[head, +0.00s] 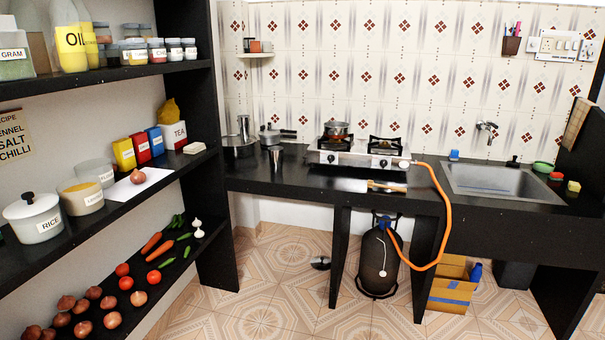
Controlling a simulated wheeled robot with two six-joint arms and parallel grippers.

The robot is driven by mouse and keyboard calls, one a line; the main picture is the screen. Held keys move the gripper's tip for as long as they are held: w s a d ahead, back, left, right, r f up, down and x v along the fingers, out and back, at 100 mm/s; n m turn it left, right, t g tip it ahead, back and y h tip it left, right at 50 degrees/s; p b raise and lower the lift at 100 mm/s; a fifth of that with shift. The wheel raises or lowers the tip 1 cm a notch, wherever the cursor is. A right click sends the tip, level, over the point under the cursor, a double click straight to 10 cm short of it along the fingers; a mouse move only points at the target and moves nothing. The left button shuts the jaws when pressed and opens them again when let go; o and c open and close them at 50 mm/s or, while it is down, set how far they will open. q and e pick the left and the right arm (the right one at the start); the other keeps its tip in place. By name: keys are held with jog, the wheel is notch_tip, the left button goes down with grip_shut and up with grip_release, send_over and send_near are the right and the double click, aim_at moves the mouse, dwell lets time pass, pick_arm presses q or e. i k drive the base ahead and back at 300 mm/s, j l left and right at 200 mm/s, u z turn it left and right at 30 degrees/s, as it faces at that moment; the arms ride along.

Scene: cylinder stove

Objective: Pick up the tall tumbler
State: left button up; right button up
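Two steel cups stand at the left end of the black counter (325,185). One metal tumbler (275,160) stands upright near the front edge. A narrower, taller-looking steel cylinder (243,126) shows behind it, at a wide steel pot (238,148); I cannot tell whether it stands in the pot or behind it. I cannot be sure which of the two is the tall tumbler. Neither of my grippers is in view.
A black shelf (100,78) with jars and vegetables fills the left side. A lidded pan (270,137) and a stove (360,153) with a pot (336,129) stand near the tumblers. A gas cylinder (375,262) stands under the counter. The tiled floor ahead is mostly clear.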

aim_at(275, 153)
jog(key=i, duration=1.75)
